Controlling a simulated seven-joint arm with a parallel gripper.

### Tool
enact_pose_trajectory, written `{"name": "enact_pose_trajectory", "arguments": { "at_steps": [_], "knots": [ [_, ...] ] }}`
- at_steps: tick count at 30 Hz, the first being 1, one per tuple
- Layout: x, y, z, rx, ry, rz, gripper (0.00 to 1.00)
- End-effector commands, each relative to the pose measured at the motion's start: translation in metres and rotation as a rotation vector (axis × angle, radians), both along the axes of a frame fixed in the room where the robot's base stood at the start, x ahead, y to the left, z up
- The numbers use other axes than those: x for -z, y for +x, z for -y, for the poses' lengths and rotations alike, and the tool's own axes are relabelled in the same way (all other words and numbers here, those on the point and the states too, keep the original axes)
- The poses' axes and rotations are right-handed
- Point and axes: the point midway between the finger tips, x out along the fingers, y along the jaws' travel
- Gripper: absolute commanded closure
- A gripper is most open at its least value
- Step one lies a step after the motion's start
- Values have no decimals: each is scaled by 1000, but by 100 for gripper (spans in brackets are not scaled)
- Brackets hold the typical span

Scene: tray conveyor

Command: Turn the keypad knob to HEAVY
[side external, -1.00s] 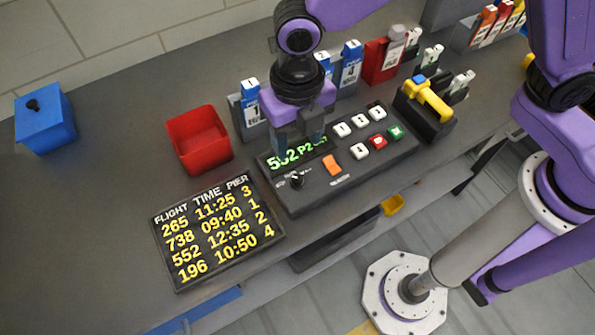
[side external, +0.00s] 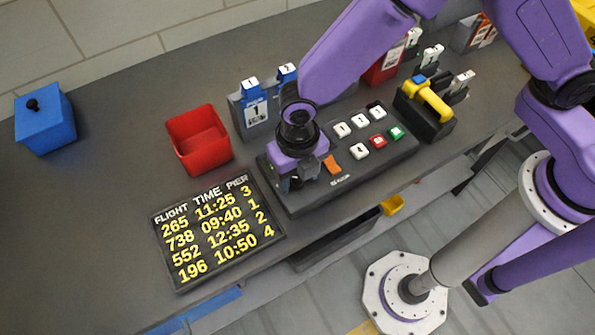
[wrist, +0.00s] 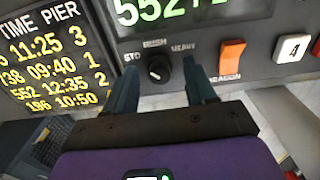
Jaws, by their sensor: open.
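The keypad knob (wrist: 158,68) is a small black dial on the dark keypad panel (wrist: 225,52), under the green display. The labels around it read STD at left, a blurred word at the top, and HEAVY (wrist: 184,47) at upper right. I cannot tell surely which label it points to. My gripper (wrist: 162,85) is open, with one finger at each side of the knob and gaps visible. In the side view my gripper (side external: 303,180) is low over the panel's left end and hides the knob.
An orange rocker switch (wrist: 231,54) is just right of the knob, with white, red and green keys beyond. The flight board (side external: 217,232) lies at front left. A red bin (side external: 198,139) and blue box (side external: 45,119) stand behind.

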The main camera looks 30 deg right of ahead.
Motion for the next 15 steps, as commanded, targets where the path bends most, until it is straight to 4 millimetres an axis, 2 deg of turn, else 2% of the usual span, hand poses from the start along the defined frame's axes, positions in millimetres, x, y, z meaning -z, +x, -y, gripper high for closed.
{"name": "enact_pose_trajectory", "arguments": {
  "at_steps": [2,3,8,15],
  "knots": [
    [0,0,0,0,0,0,45],
    [0,0,0,0,0,0,48],
    [0,0,0,0,0,0,100],
    [-1,0,0,10,0,0,100]
  ]
}}
